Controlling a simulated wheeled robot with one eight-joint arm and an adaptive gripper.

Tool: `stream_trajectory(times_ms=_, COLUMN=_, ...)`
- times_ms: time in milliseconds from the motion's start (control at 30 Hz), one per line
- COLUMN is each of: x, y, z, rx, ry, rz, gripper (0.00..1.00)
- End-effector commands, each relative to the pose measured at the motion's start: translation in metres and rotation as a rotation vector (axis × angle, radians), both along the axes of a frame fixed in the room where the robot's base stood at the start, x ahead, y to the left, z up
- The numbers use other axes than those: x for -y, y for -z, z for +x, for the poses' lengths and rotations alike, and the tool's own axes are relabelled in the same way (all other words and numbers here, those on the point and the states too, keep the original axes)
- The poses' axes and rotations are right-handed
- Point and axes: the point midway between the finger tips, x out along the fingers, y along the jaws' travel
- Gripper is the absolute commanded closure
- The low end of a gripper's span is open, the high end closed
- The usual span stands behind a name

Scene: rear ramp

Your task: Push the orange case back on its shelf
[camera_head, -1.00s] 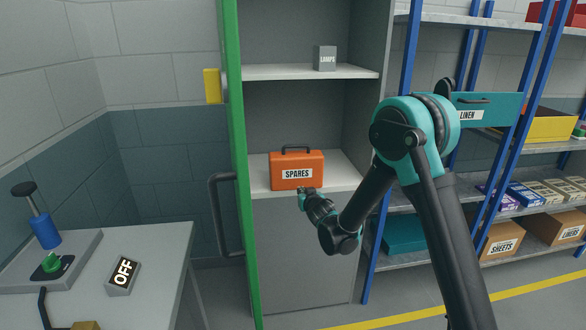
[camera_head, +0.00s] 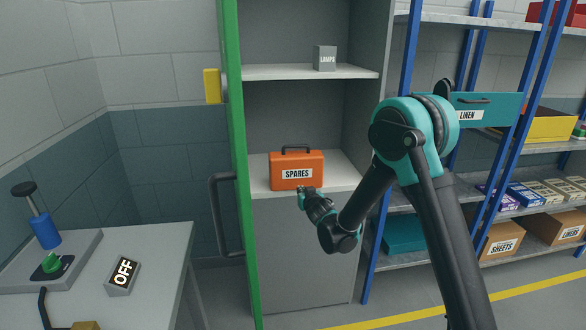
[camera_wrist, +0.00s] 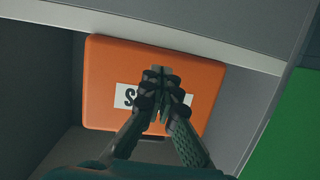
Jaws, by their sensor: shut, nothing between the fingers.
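The orange case (camera_head: 297,169), labelled SPARES with a dark handle on top, stands upright on the lower open shelf (camera_head: 340,177) of the grey cabinet, close to the shelf's front edge. My gripper (camera_head: 303,191) is shut and empty at the lower front of the case. In the wrist view the shut fingertips (camera_wrist: 160,72) lie over the label on the front face of the case (camera_wrist: 108,62) and hide part of it. I cannot tell whether the fingertips touch the face.
The green cabinet door (camera_head: 238,170) stands open at the left. A grey LAMPS box (camera_head: 325,58) is on the shelf above. A blue-posted rack (camera_head: 404,80) stands at the right. The lower shelf looks clear behind the case and to its right.

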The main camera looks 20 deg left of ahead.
Motion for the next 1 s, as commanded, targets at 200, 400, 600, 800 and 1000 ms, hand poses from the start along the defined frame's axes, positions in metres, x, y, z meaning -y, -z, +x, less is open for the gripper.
stream_trajectory(times_ms=200, x=0.000, y=0.000, z=0.000, rx=0.000, ry=0.000, rz=0.000, gripper=1.00)
stream_trajectory(times_ms=400, x=0.000, y=0.000, z=0.000, rx=0.000, ry=0.000, rz=0.000, gripper=1.00)
stream_trajectory(times_ms=600, x=-0.002, y=0.000, z=0.002, rx=0.000, ry=0.000, rz=0.000, gripper=1.00)
stream_trajectory(times_ms=800, x=-0.005, y=0.000, z=0.007, rx=0.001, ry=0.000, rz=-0.001, gripper=1.00)
stream_trajectory(times_ms=1000, x=-0.008, y=0.000, z=0.011, rx=0.001, ry=0.000, rz=-0.001, gripper=1.00)
